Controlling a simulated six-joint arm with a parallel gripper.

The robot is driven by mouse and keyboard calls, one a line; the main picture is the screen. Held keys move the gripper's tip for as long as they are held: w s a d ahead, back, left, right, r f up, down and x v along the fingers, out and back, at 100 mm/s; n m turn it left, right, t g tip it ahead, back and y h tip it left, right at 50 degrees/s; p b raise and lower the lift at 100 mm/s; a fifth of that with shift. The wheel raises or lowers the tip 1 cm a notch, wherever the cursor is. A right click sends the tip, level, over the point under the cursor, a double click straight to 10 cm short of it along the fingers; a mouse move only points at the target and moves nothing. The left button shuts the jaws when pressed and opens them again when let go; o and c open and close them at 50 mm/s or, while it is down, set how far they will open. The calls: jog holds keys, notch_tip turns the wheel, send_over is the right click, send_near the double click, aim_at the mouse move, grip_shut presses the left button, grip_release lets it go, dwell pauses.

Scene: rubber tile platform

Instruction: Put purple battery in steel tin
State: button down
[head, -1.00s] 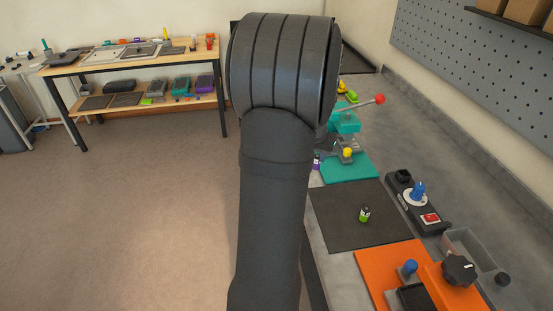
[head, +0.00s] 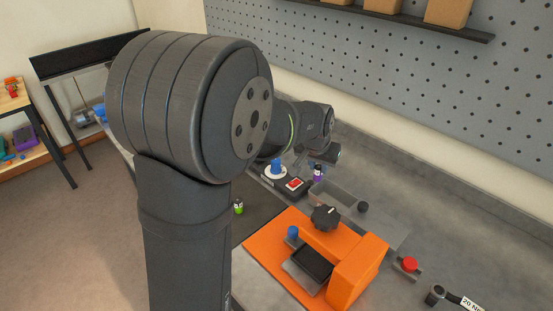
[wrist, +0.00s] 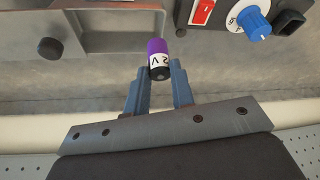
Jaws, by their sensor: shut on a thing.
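The purple battery (head: 318,173) has a white label band and hangs upright from my gripper (head: 316,161). In the wrist view the purple battery (wrist: 158,58) sits between the two blue-grey fingers of my gripper (wrist: 159,75), which are shut on it. The steel tin (head: 336,197) is an open grey box on the bench, just in front of the battery in the head view. In the wrist view the steel tin (wrist: 125,42) lies at the upper left, and the battery overlaps its right end in the picture. The battery's height over it is unclear.
A control box with a blue knob (head: 277,168) and red switch (head: 295,184) stands beside the tin. An orange fixture (head: 357,268) with a black knob (head: 325,217) is in front. A green battery (head: 238,206) stands on the dark mat. A pegboard wall (head: 400,80) rises behind.

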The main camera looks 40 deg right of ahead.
jog(key=s+d+m, duration=0.1)
jog(key=s+d, duration=0.1)
jog(key=s, duration=0.4)
jog(key=shift+s+d+f, duration=0.1)
jog(key=shift+f, duration=4.45)
jog(key=shift+f, duration=0.45)
jog(key=c, duration=1.2)
grip_release()
jog(key=shift+o, duration=0.2)
jog(key=shift+r, duration=0.1)
notch_tip(320, 180, up, 7)
